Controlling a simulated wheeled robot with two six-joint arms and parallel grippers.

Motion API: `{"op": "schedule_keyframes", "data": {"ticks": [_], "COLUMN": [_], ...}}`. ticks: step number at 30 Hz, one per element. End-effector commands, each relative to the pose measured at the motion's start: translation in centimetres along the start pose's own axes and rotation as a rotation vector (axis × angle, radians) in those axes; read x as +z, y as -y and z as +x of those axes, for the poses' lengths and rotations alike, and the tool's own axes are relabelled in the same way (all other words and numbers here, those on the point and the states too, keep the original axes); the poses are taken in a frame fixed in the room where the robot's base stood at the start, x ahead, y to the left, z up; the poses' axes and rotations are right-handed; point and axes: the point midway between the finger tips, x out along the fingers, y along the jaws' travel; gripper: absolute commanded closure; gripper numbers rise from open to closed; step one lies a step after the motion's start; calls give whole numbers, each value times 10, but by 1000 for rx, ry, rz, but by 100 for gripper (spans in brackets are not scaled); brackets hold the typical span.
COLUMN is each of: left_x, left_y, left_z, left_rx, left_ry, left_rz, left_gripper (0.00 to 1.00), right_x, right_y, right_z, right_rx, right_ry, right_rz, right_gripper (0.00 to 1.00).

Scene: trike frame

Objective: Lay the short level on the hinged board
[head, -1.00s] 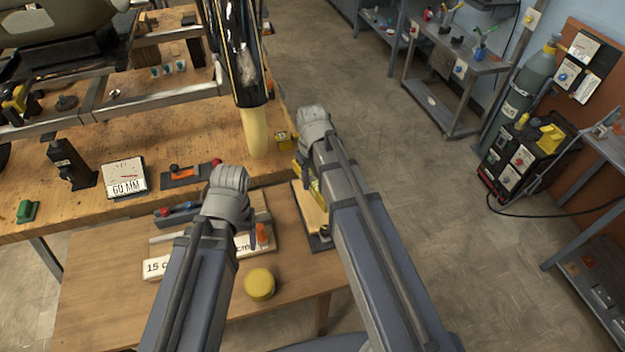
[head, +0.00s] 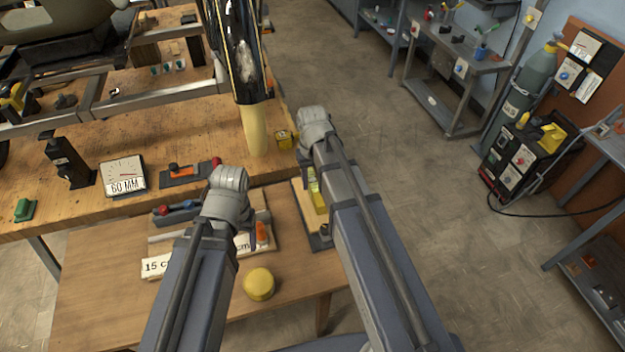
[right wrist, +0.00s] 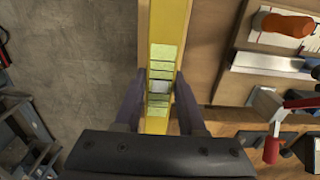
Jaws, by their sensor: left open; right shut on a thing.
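The short level is a yellow bar with greenish vial windows. It shows in the head view (head: 317,197) below my right forearm, and in the right wrist view (right wrist: 167,40). My right gripper (right wrist: 159,103) is shut on it, one finger on each side. The pale wooden hinged board (head: 306,222), with a dark part at its near end, is at the right side of the low table, under the level. I cannot tell whether the level touches it. My left gripper (head: 250,238) is open over the low table, its fingers partly hidden by the hand.
The low table (head: 100,300) holds a "15 cm" label (head: 157,266), a yellow round object (head: 259,284) and an orange object (head: 262,232) near my left gripper. The taller workbench (head: 110,225) stands behind, with a pale yellow post (head: 255,130).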

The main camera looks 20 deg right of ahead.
Motion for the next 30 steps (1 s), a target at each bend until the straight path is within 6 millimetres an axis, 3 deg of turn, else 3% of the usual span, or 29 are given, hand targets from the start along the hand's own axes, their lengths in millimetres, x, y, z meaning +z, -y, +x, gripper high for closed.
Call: {"op": "schedule_keyframes", "data": {"ticks": [15, 30], "left_x": [-3, -3], "left_y": [-4, -4], "left_z": [46, 48], "left_rx": [0, 0], "left_ry": [0, 0], "left_rz": [0, 0], "left_gripper": [30, 30], "right_x": [0, 0], "right_y": [0, 0], "right_z": [46, 48], "right_rx": [0, 0], "right_ry": [0, 0], "right_rz": [-1, -1], "right_gripper": [100, 100]}}
